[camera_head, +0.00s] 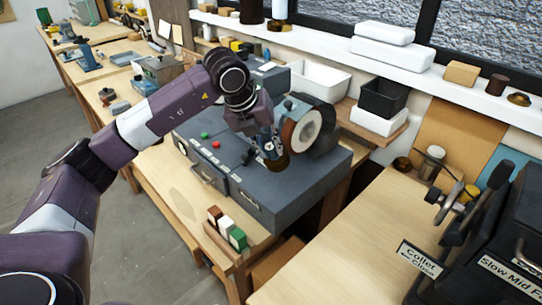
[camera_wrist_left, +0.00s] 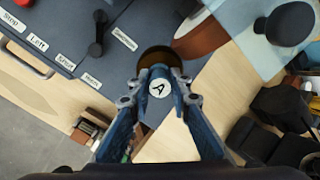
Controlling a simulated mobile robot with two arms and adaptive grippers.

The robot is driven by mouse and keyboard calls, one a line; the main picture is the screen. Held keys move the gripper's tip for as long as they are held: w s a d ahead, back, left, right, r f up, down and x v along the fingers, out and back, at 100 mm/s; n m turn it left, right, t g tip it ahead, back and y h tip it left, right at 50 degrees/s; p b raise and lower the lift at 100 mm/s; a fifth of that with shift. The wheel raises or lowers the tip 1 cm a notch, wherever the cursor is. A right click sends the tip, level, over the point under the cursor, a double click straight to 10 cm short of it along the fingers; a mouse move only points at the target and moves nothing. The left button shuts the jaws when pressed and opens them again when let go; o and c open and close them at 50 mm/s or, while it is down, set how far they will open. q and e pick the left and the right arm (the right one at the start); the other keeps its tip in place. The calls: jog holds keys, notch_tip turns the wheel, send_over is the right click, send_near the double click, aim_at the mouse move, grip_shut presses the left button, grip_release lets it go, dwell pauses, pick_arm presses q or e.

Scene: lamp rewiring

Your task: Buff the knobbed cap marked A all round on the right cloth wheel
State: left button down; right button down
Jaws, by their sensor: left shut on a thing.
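My left gripper (camera_head: 270,146) is shut on the knobbed cap (camera_head: 277,163), a dark brassy round piece. In the left wrist view the gripper (camera_wrist_left: 160,88) pinches the cap's knob, which carries a white label with A; the cap's brown rim (camera_wrist_left: 160,57) shows beyond the fingers. The right cloth wheel (camera_head: 308,130), with a pale face and reddish-brown edge, stands just right of the gripper. Its brown edge (camera_wrist_left: 200,40) also shows close to the cap's upper right in the wrist view. I cannot tell whether they touch. My right gripper is out of view.
The grey machine cabinet (camera_head: 295,195) carries buttons, labels and a black lever (camera_wrist_left: 98,34). Coloured bars (camera_head: 227,228) stand at its front corner. A bare wooden bench top (camera_head: 350,235) lies to the right, with a dark machine (camera_head: 510,230) beyond it.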

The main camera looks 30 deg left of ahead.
pick_arm(q)
jog(key=shift+w+r, duration=0.15)
jog(key=shift+r, duration=0.05)
dwell(0.5)
jog(key=shift+d, duration=0.15)
jog(key=shift+w+a, duration=0.1)
jog(key=shift+a, duration=0.15)
jog(key=shift+d+b, duration=0.3)
jog(key=shift+s, duration=0.2)
jog(key=shift+s+a+f+b, duration=0.15)
jog(key=shift+s+f+b, duration=0.2)
jog(key=shift+b, duration=0.15)
jog(key=shift+s+a+f, duration=0.1)
jog(key=shift+s+f, duration=0.05)
jog(key=shift+s, duration=0.1)
jog(key=shift+s+a+b, duration=0.1)
jog(key=shift+s+b, duration=0.2)
